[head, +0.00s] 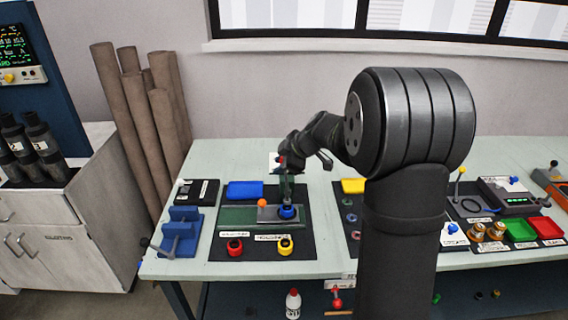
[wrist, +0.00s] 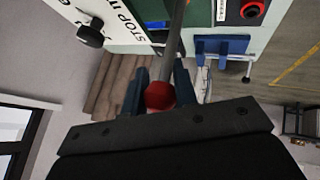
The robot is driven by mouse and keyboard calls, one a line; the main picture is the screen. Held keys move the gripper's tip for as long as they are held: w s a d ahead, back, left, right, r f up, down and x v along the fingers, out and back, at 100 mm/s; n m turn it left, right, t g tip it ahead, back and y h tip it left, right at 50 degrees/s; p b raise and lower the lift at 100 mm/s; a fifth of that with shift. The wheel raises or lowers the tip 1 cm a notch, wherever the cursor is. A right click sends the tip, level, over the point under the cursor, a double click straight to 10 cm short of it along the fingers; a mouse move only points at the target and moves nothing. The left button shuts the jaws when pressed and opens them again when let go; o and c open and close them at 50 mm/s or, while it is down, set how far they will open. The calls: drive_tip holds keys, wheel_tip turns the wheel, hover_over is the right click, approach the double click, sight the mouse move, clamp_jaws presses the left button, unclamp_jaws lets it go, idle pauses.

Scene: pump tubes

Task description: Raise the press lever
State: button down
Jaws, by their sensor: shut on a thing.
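The press lever shows in the wrist view as a grey rod (wrist: 176,42) ending in a red knob (wrist: 160,96). My gripper (wrist: 160,88) has its two blue fingers on either side of that knob and is shut on it. In the head view my gripper (head: 286,166) is at the top of the press, by its green upright (head: 287,188). The press's green base (head: 237,216) sits on a dark mat, with a blue round part (head: 288,212) under the upright. The lever is mostly hidden by my gripper there, so its exact angle is unclear.
An orange ball (head: 262,203) stands beside the blue part. A red-ringed cup (head: 235,247) and a yellow-ringed cup (head: 285,246) are in front. A blue vise (head: 180,231) is left; a blue tray (head: 245,190) and black box (head: 196,191) are behind.

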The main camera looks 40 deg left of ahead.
drive_tip(key=shift+a, duration=0.1)
idle(0.3)
drive_tip(key=c, duration=1.1)
unclamp_jaws()
drive_tip(key=shift+c, duration=0.2)
drive_tip(key=v, duration=1.7)
drive_tip(key=shift+r, duration=0.2)
drive_tip(key=shift+f, duration=0.1)
drive_tip(key=x, duration=1.7)
drive_tip(key=shift+f, duration=0.15)
